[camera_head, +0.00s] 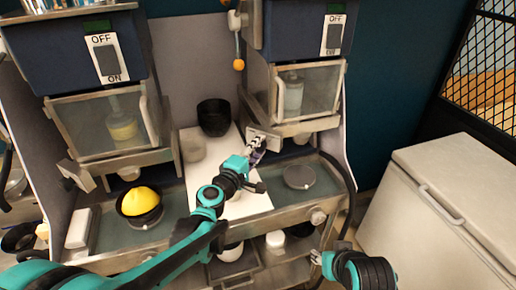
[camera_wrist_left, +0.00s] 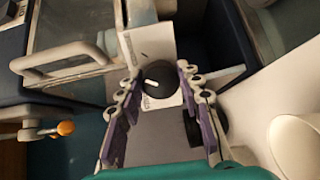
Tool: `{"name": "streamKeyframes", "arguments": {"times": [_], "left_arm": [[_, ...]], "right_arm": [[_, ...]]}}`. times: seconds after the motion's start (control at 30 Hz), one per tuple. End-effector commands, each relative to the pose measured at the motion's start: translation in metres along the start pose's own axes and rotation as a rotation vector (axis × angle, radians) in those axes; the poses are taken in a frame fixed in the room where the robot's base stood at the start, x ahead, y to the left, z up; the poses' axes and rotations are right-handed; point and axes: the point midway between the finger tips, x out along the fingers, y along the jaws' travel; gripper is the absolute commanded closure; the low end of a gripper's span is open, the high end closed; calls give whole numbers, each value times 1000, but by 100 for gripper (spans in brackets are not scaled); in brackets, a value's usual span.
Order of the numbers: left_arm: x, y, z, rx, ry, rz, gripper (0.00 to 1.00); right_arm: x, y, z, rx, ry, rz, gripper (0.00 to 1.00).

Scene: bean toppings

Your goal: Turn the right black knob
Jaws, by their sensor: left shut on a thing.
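The right black knob (camera_wrist_left: 157,80), with a white pointer mark, sits on a white label plate in the left wrist view. My left gripper (camera_wrist_left: 160,93) has its two fingers on either side of the knob and is shut on it. In the head view, my left gripper (camera_head: 256,150) is at the lower left of the right machine (camera_head: 301,88) and hides the knob. My right gripper (camera_head: 317,258) is low at the right, partly seen; its jaw state is unclear.
A black bowl (camera_head: 213,117) and a clear cup (camera_head: 193,149) stand between the machines. A bowl with a yellow heap (camera_head: 140,201) is at the left. A grey round plate (camera_head: 299,177) lies right of my left gripper. A white chest (camera_head: 455,195) stands at the right.

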Motion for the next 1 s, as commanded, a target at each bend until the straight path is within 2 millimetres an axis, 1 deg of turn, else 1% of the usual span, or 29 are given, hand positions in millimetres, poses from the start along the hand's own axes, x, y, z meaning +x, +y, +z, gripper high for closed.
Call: {"name": "streamKeyframes", "arguments": {"times": [0.2, 0.4, 0.93, 0.97, 1.0], "left_arm": [[0, 0, 0, 119, 6, -1, 93], [0, 0, 0, 180, 9, -2, 93], [0, -1, 0, 204, 10, -2, 93], [0, -1, 0, 204, 10, -2, 62], [0, -1, 0, 204, 10, -2, 51]], "right_arm": [[0, 0, 0, 0, 0, 0, 60], [0, 0, 0, 0, 0, 0, 60], [1, 0, 0, 0, 0, 0, 60], [1, 0, 0, 0, 0, 0, 60], [1, 0, 0, 0, 0, 0, 60]]}}
